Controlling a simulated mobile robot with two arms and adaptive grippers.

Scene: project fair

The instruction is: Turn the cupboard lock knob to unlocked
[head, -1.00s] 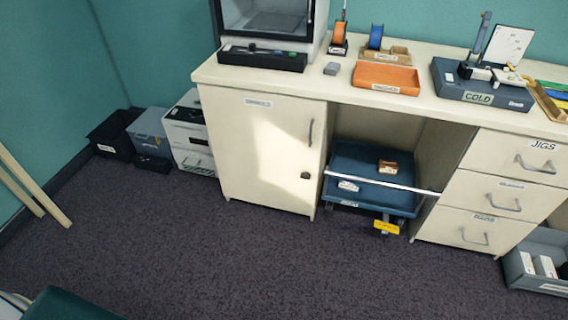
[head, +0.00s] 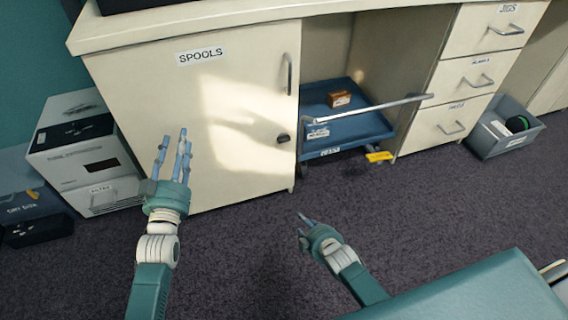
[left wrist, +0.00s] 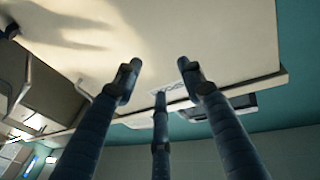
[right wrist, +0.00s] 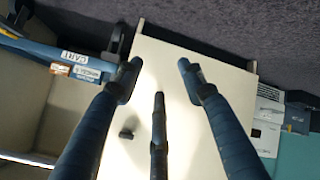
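The cream cupboard door (head: 215,140) labelled SPOOLS is closed. Its small dark lock knob (head: 284,138) sits near the right edge, below the vertical handle (head: 289,74). My right gripper (head: 303,225) is open and empty, low in front of the door's lower right corner, apart from the knob. The knob's exact turn is too small to tell.
A blue cart (head: 345,120) with a grey bar (head: 370,108) stands in the open bay right of the cupboard. Drawers (head: 470,78) and a grey bin (head: 505,128) are further right. A white printer (head: 85,150) stands left. Dark carpet (head: 400,220) in front is mostly clear.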

